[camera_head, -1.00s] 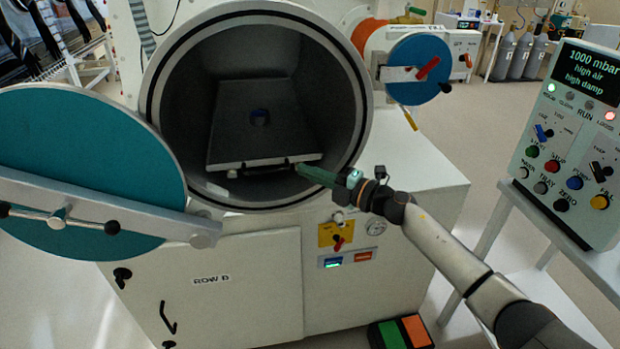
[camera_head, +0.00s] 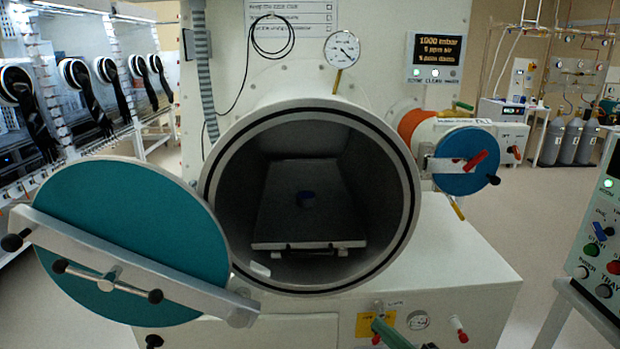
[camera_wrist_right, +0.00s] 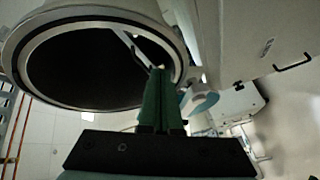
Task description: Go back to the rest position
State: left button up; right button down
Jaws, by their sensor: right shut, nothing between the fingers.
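My right gripper (camera_head: 392,334) shows at the bottom edge of the head view, below the open round chamber (camera_head: 412,205). Its green fingers also show in the right wrist view (camera_wrist_right: 160,95), closed together with nothing between them. The fingers are apart from the chamber. My left gripper is not in view.
The round teal door (camera_head: 150,215) stands swung open at the left. A small antechamber with a blue door (camera_head: 465,175) sits at the right. A control panel (camera_head: 602,240) stands at the right edge. Floor (camera_head: 525,225) is clear between them.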

jog(key=s+f+m+g+h+p, duration=0.1)
jog(key=s+f+m+g+h, duration=0.2)
jog(key=s+f+m, duration=0.5)
jog(key=s+f+m+g+h+p, duration=0.1)
jog(key=s+f+m+g+h, duration=0.2)
jog(key=s+f+m, duration=0.5)
jog(key=s+f+h, duration=0.1)
jog(key=s+f, duration=0.2)
jog(key=s, duration=0.6)
jog(key=shift+s+f+h, duration=0.3)
jog(key=shift+s+f, duration=0.05)
jog(key=shift+f, duration=0.05)
